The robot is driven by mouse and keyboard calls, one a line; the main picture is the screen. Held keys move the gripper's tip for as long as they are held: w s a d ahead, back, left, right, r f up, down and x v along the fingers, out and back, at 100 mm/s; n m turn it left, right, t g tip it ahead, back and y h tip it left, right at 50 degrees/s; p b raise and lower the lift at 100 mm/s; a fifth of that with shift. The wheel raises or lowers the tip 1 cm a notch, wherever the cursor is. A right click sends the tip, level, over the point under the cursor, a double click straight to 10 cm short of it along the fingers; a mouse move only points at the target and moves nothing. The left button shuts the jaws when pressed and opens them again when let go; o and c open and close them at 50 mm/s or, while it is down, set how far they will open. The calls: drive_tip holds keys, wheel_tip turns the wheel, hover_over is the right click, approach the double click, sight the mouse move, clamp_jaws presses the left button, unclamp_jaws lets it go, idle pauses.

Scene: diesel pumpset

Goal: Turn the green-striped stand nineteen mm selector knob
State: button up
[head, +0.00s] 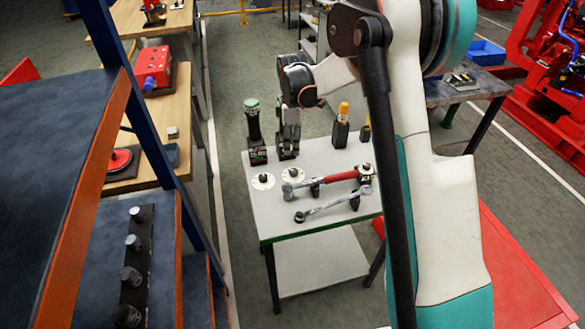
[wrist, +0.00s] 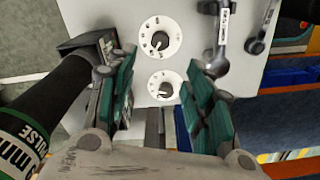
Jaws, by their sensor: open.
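The stand (head: 318,228) is a light-topped table with a green stripe along its front edge. Two white dials with dark knobs sit on its top: a left dial (head: 262,181) and a right dial (head: 292,174). In the wrist view they appear as an upper knob (wrist: 160,40) and a lower knob (wrist: 165,87). Their markings are too small to tell which is nineteen mm. My gripper (head: 290,128) is above the stand's back left part. In the wrist view my gripper (wrist: 157,66) is open and empty, its fingers framing the lower dial, apart from both knobs.
A black tool with a green top (head: 253,128) stands beside my gripper; its green-banded body (wrist: 22,130) fills the wrist view's lower left. A red-handled wrench (head: 335,178) and a silver wrench (head: 330,205) lie right of the dials.

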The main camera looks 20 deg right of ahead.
sight(293, 170)
wheel_tip(293, 170, down, 13)
drive_tip(key=b, duration=0.3)
drive_tip(key=shift+r+b, duration=0.15)
drive_tip(key=shift+b, duration=0.25)
drive_tip(key=c, duration=1)
